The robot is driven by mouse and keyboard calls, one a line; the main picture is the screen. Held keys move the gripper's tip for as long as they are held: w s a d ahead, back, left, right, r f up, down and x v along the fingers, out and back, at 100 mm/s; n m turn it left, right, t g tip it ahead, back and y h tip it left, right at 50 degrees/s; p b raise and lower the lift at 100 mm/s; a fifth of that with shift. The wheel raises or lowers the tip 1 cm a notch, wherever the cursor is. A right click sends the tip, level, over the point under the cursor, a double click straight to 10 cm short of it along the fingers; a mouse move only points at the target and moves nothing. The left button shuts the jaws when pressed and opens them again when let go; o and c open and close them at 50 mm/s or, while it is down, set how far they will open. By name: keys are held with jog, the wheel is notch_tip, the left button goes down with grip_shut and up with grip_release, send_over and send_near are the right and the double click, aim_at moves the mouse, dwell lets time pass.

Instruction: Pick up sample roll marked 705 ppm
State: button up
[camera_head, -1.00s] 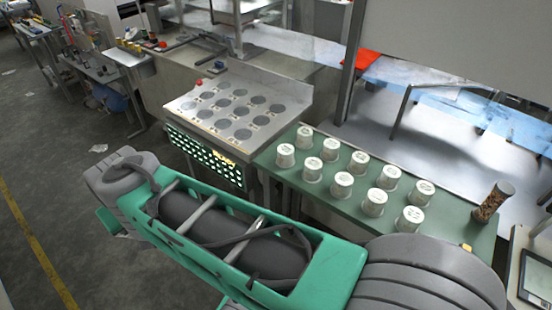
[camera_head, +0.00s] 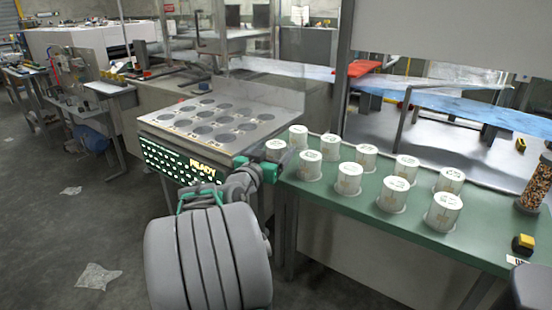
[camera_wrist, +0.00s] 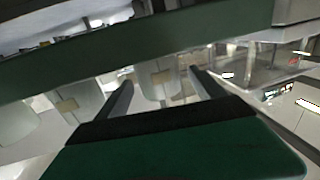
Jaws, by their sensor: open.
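Several white sample rolls stand upright in two rows on the green table, among them a near-left roll (camera_head: 310,166) and a front-right roll (camera_head: 443,212). Their top markings are too small to read, so I cannot tell which is 705 ppm. My gripper (camera_head: 270,166) is at the table's left end, close to the leftmost roll (camera_head: 276,149). In the wrist view my gripper (camera_wrist: 162,80) is open, its two dark fingers apart, with a pale roll (camera_wrist: 158,84) showing beyond the gap. I cannot tell whether they touch.
A metal rack (camera_head: 222,117) with round dark recesses and a lit front panel (camera_head: 178,163) adjoins the green table (camera_head: 345,208) on the left. A jar of brown pieces (camera_head: 535,187) and a yellow-black item (camera_head: 522,243) are at the right end. The front strip of table is clear.

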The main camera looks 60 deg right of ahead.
aim_at(280, 144)
jog(key=d, duration=0.4)
jog(key=shift+d, duration=0.2)
jog(key=shift+c, duration=0.3)
jog(key=shift+r, duration=0.1)
jog(key=c, duration=1.5)
